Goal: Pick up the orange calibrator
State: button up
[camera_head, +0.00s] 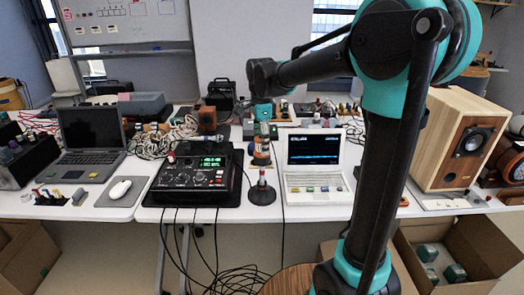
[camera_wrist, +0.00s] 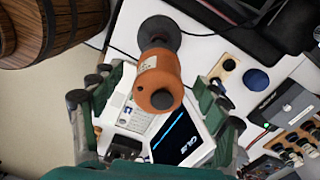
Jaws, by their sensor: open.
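The orange calibrator (camera_head: 261,152) is an orange cylinder with a pale label on a black round base. It stands upright on the white table between a black instrument and a white laptop. In the wrist view the calibrator (camera_wrist: 160,78) shows from above, with a dark knob on its end nearest the camera. My gripper (camera_head: 262,117) is above it in the head view. In the wrist view the open fingers of my gripper (camera_wrist: 152,86) lie left and right of the orange body, apart from it. How deep the calibrator reaches between them is hard to tell.
The black instrument (camera_head: 196,176) with green display is close on the left; the white laptop (camera_head: 314,161) is close on the right. A wooden speaker (camera_head: 461,138) stands farther right. Tangled cables (camera_head: 170,140), a dark laptop (camera_head: 90,135) and a mouse (camera_head: 120,189) lie left.

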notch_tip(320, 180, down, 4)
jog(key=shift+f, duration=0.2)
jog(key=c, duration=1.6)
jog(key=shift+r, duration=0.15)
notch_tip(320, 180, up, 20)
jog(key=shift+f, duration=0.1)
